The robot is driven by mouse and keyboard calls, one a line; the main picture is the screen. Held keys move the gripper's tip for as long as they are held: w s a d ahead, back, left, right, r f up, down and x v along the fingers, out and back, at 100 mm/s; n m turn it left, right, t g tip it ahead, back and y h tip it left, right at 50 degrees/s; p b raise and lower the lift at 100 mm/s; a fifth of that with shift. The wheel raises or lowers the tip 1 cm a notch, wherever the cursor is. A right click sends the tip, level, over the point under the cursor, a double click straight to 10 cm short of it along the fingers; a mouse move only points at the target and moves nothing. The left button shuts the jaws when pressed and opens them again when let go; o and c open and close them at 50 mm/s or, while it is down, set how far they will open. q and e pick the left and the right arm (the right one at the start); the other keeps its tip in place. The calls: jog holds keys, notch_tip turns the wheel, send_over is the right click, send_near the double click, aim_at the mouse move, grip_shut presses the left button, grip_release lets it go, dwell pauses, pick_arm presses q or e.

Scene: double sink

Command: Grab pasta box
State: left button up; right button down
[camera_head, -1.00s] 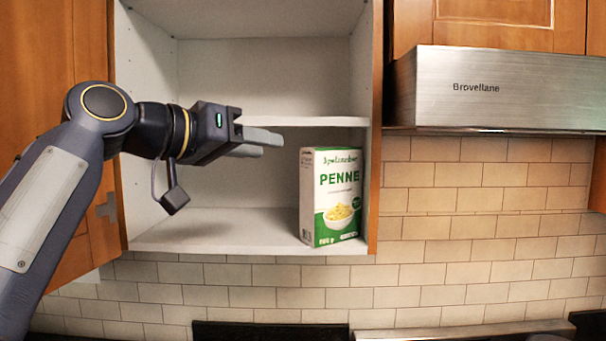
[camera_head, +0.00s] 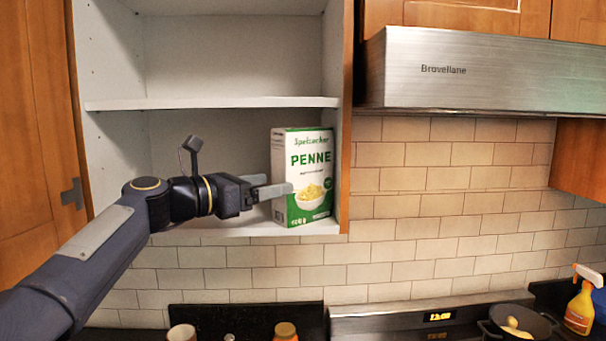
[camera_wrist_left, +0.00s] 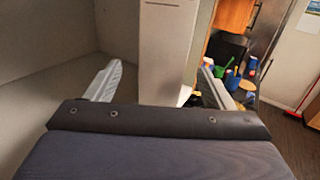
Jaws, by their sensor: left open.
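The pasta box (camera_head: 311,160) is white and green with "PENNE" on its front. It stands upright on the cabinet's lower shelf at the right end, close to the right side wall. In the left wrist view the box's pale narrow side (camera_wrist_left: 168,55) stands between the two spread fingers (camera_wrist_left: 160,85), with gaps on both sides. Whether a finger touches the box cannot be told. My right gripper is not in view.
The open cabinet's middle shelf (camera_head: 210,103) runs above the box and gripper. A steel range hood (camera_head: 480,75) juts out at the right. Below are a cooktop (camera_head: 400,320), a pan (camera_head: 517,322), a spray bottle (camera_head: 583,300), a mug (camera_head: 181,333) and a jar (camera_head: 285,331).

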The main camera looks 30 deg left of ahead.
aim_at(297, 179)
pick_arm(q)
jog(key=p+x, duration=0.2)
jog(key=x, duration=0.5)
jog(key=shift+w+d+f+p, duration=0.1)
jog(key=shift+w+d+p, duration=0.05)
jog(key=shift+d+p, duration=0.15)
jog(key=shift+c, duration=0.6)
jog(key=c, duration=1.2)
jog(key=shift+c, duration=0.7)
